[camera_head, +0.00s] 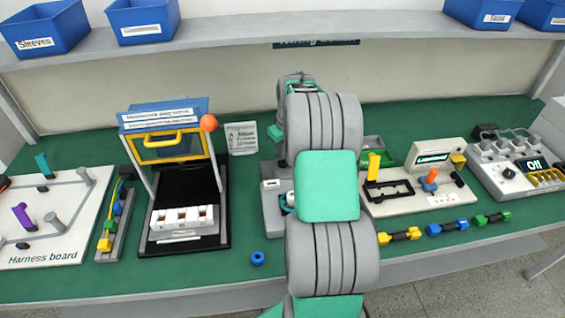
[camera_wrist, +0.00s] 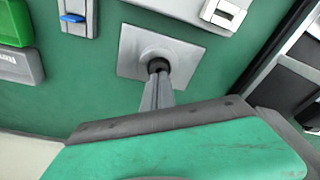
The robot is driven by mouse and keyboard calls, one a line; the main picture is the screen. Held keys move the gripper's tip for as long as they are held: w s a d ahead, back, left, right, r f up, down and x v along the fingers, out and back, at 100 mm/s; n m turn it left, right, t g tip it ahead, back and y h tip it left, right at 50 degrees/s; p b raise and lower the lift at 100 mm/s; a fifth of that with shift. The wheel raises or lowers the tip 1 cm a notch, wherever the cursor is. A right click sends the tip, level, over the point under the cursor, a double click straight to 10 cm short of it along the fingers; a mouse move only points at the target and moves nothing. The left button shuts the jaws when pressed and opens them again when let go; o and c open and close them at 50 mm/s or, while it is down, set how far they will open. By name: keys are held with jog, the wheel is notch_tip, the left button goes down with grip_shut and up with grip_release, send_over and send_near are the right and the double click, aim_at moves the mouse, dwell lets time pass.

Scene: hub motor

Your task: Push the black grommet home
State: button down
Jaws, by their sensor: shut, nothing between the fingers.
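In the wrist view, the black grommet (camera_wrist: 158,65) sits at the centre of a round raised boss on a square grey plate (camera_wrist: 130,58). My gripper (camera_wrist: 158,77) is shut and empty, with its fingertips right at the grommet and covering its lower edge. I cannot tell whether they touch it or how deep the grommet sits. In the head view my arm hides the grommet and the gripper.
A fixture with an orange-knobbed lever (camera_head: 208,123) stands left of my arm, and a small blue ring (camera_head: 257,258) lies near the front edge. A white board (camera_head: 420,195) with a black frame is to the right. A shelf with blue bins (camera_head: 145,20) runs above.

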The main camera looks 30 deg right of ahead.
aim_at(283, 162)
notch_tip(283, 162, up, 6)
jog(key=p, duration=0.3)
jog(key=shift+f, duration=0.2)
